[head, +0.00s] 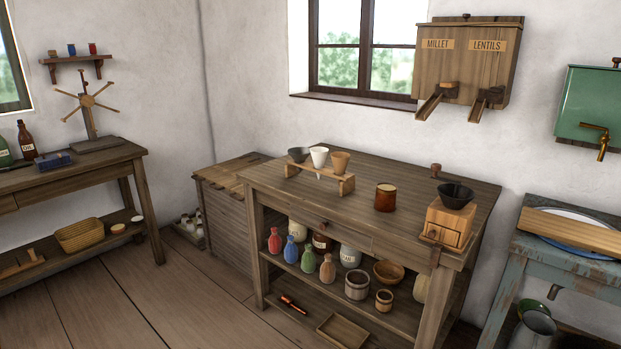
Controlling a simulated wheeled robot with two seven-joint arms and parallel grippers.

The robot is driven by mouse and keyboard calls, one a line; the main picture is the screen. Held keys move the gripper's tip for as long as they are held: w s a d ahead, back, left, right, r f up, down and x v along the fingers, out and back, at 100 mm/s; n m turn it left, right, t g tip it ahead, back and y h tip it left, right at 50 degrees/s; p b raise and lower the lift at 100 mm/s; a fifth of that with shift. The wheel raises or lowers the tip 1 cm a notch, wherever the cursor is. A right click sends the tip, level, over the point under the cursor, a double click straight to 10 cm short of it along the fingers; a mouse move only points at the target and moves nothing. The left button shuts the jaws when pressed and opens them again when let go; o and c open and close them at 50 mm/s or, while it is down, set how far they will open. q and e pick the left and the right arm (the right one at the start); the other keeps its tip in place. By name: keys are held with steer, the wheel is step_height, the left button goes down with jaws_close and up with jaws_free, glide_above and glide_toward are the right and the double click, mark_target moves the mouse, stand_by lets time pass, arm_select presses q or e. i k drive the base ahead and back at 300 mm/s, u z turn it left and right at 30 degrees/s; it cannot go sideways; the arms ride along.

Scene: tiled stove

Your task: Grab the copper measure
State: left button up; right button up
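No thing in the head view can be told for certain as the copper measure. A small orange-red, copper-like piece with a dark handle (293,304) lies low down under the middle table, left of a shallow wooden tray (342,331). A reddish-brown cup-shaped vessel (385,198) stands upright on the table top, right of the cone rack; its material is unclear. Neither of my grippers shows in this view.
The middle table (440,180) carries a rack with three cones (319,180) and a wooden grinder (449,220). Its shelf holds several bottles, jars and bowls. A millet and lentils dispenser (469,65) hangs above. Open floor (180,290) lies at the left.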

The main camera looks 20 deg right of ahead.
mark_target(386, 194)
steer(key=z, duration=0.3)
steer(key=i, duration=2.1)
steer(key=z, duration=0.6)
